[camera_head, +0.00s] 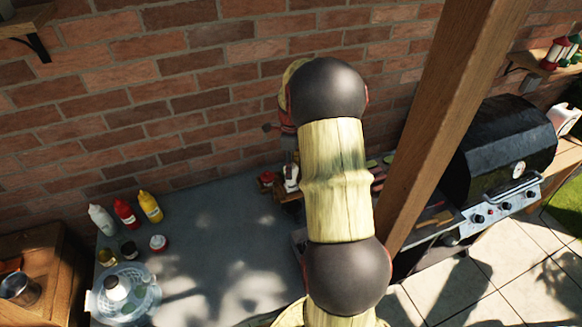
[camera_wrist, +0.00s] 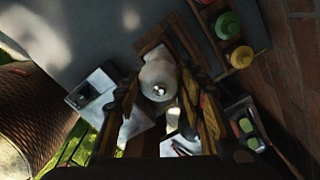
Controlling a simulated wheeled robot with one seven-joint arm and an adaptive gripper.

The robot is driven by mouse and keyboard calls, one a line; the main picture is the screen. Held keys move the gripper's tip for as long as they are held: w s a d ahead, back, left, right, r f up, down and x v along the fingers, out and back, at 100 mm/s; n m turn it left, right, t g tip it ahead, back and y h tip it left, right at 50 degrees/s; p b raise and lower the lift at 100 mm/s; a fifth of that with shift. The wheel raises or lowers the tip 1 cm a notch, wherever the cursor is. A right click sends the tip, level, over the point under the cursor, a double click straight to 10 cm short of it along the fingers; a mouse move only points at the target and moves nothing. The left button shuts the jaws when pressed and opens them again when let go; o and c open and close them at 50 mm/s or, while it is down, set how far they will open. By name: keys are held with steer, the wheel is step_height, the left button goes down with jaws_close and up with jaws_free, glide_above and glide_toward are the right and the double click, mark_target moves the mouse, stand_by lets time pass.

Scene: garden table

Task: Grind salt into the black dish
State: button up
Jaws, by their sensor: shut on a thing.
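In the wrist view, my gripper (camera_wrist: 165,105) has its two fingers on either side of a pale, rounded thing with a shiny top, which looks like the salt grinder (camera_wrist: 158,78). The gripper is shut on it. A brown wooden board or tray (camera_wrist: 151,47) shows just beyond the grinder. In the head view, my arm hides most of the work area, and I cannot make out the gripper's fingers.
White, red and yellow bottles (camera_head: 124,212) and small jars (camera_head: 158,243) stand on the grey table (camera_head: 215,235). A colander (camera_head: 140,296) is at front left. A wooden post (camera_head: 440,110) and a black grill (camera_head: 505,140) are at right. The table's middle is clear.

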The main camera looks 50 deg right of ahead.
stand_by(0.4)
steer(key=o, duration=1.2)
step_height(320, 180, up, 12)
